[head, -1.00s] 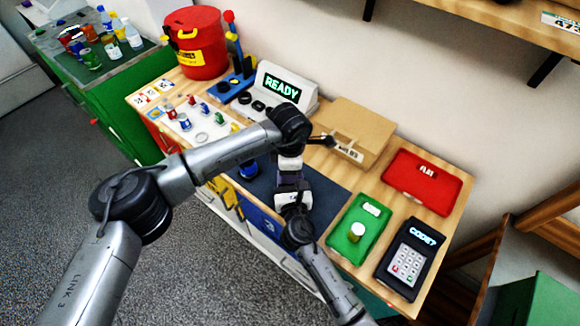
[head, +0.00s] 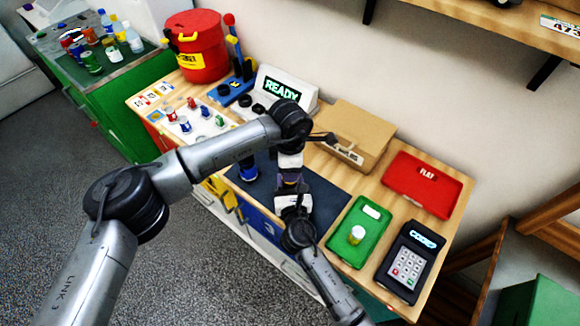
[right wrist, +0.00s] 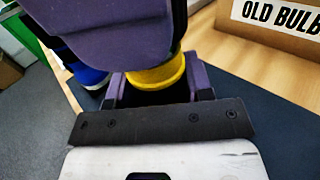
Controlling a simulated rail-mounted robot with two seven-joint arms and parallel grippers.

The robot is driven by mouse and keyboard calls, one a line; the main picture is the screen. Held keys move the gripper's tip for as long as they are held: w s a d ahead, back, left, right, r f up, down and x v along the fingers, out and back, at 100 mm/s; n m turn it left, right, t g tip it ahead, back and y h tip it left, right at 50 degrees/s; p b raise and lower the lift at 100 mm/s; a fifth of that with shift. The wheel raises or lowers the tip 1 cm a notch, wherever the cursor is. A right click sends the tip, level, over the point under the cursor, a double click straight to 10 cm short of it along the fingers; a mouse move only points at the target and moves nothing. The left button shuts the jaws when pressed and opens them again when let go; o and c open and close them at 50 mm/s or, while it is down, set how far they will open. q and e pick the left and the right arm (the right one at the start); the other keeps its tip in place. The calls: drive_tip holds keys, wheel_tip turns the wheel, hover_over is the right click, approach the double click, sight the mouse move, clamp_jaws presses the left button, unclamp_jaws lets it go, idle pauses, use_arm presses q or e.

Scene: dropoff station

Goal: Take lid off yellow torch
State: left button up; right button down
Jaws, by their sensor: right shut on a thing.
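The yellow torch (right wrist: 155,76) shows only as a short yellow round section in the right wrist view. My right gripper (right wrist: 157,88) is shut on it, with a purple finger on either side. My left gripper (right wrist: 112,30) is directly above, its purple finger covering the upper part of the torch. Whether its jaws are closed, and the lid, are hidden. In the head view my left gripper (head: 289,162) and right gripper (head: 290,187) meet over the dark mat (head: 325,203), and the torch between them cannot be made out.
A blue cylinder (head: 248,169) stands on the mat to the left. A cardboard box (head: 350,125) labelled old bulbs is behind. A green tray (head: 343,243) with a small yellow-and-white item (head: 356,235), a red tray (head: 423,184) and a keypad (head: 408,262) lie to the right.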

use_arm(q)
drive_tip(key=shift+r, duration=0.15)
drive_tip(key=shift+r, duration=1.9)
use_arm(e)
drive_tip(key=shift+c, duration=2.3)
unclamp_jaws()
